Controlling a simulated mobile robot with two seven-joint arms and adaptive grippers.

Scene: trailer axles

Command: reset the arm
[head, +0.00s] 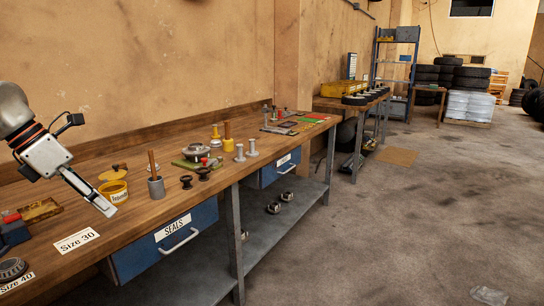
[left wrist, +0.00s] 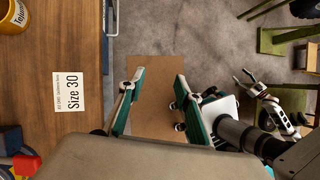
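My left gripper (head: 104,206) hangs over the near left part of the wooden workbench (head: 150,215) in the head view, its fingers pointing down and right. In the left wrist view its two green-edged fingers (left wrist: 158,82) stand apart with nothing between them, so it is open and empty. The Size 30 label (head: 77,240) lies on the bench below it and also shows in the left wrist view (left wrist: 70,92). A grey gripper, apparently my right one (left wrist: 272,108), shows at the right of the left wrist view; its opening is unclear.
A yellow tub (head: 114,191) stands close by the left fingertips. A grey cup with a wooden handle (head: 155,187), dark knobs (head: 187,182) and a red-and-blue object (head: 14,229) are nearby on the bench. A blue SEALS drawer (head: 165,245) is below. The floor at right is open.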

